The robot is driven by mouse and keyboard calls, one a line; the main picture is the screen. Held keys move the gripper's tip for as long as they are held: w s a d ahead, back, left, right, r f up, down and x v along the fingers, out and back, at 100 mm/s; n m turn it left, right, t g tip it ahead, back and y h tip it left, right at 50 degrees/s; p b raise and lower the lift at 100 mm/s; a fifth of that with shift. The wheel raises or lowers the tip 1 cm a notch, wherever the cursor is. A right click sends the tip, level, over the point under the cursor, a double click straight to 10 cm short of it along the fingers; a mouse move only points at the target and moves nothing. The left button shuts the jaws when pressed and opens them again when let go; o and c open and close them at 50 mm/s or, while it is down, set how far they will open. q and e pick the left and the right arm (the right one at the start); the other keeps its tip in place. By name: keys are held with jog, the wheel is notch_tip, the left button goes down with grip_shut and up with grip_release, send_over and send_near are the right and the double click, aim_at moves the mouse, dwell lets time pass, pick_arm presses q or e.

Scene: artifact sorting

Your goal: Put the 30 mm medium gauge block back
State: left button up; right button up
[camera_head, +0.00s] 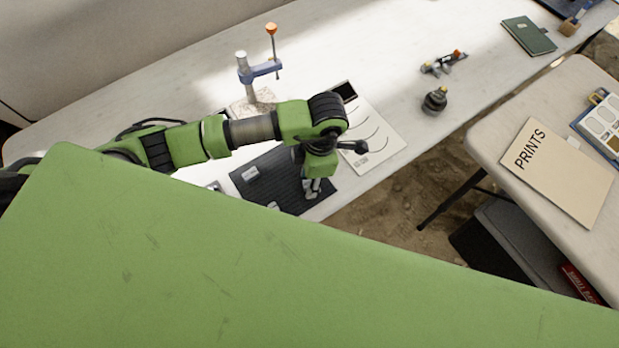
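A dark ribbed mat (285,174) lies near the front edge of the long white table. A small light-grey block (251,172) lies on its left part, and another small pale piece (273,205) shows at its lower edge. I cannot tell which one is the 30 mm block. My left gripper (313,190) points down over the right end of the mat. It is too small to tell whether its fingers are open, shut or holding something. My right gripper is out of view.
A stand with a blue clamp (262,71) is behind my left arm. A white sheet with curves (370,135) lies right of the mat. A dark round weight (435,101) stands farther right. A PRINTS folder (558,170) lies on another table across a gap.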

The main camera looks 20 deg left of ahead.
pick_arm(q)
jog(key=shift+r, duration=0.2)
notch_tip(320, 180, up, 12)
jog(key=d+b, duration=0.1)
jog(key=shift+w+d, duration=0.15)
jog(key=shift+w, duration=0.2)
jog(key=shift+f, duration=0.1)
